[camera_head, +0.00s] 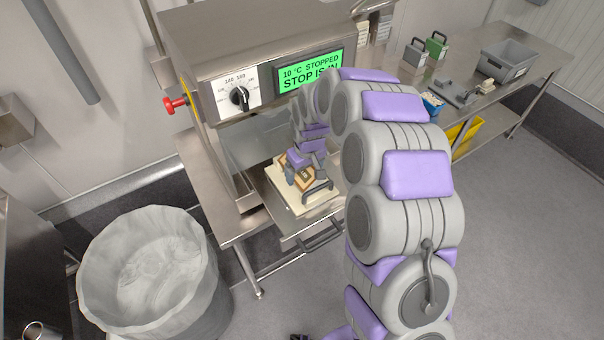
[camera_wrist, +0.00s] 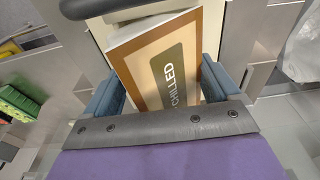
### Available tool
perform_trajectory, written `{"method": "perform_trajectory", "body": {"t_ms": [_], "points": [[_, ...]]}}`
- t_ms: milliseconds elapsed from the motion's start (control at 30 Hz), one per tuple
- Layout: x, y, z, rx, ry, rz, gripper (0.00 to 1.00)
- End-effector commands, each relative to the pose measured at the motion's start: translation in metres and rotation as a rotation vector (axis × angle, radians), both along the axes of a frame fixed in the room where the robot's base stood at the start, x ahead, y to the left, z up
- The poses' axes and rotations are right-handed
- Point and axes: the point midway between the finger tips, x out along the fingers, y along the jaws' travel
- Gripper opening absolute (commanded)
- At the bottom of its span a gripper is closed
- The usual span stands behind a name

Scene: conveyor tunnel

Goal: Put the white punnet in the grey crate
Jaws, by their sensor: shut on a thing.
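My gripper (camera_head: 303,165) is low at the mouth of the steel machine. In the wrist view, its blue-grey fingers (camera_wrist: 160,92) are shut on a box-like pack (camera_wrist: 160,62) with a tan and brown label reading "CHILLED" and a whitish side. I cannot tell for sure that this pack is the white punnet. In the head view the pack (camera_head: 306,181) is partly hidden by the gripper, over a cream board (camera_head: 290,200) with a dark handle. I cannot tell whether it touches the board. The grey crate (camera_head: 507,60) stands on the steel bench at the far right.
The machine's display (camera_head: 311,73) reads "10 °C STOPPED". A grey bin with a clear liner (camera_head: 145,265) stands at the lower left. A green box (camera_head: 437,44), a blue pack (camera_head: 432,104) and grey items share the bench. A yellow bin (camera_head: 465,136) is below it.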

Motion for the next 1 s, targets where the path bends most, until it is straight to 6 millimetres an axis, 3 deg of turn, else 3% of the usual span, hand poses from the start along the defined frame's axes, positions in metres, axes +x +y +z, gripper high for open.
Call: {"method": "perform_trajectory", "body": {"t_ms": [600,767,800,1000], "points": [[0.0,0.0,0.002,-0.002,-0.001,0.0,0.17],[0.0,0.001,0.008,-0.002,-0.002,0.0,0.17],[0.0,0.001,0.009,-0.002,-0.004,-0.001,0.07],[0.001,0.001,0.017,-0.002,-0.006,-0.001,0.0]]}}
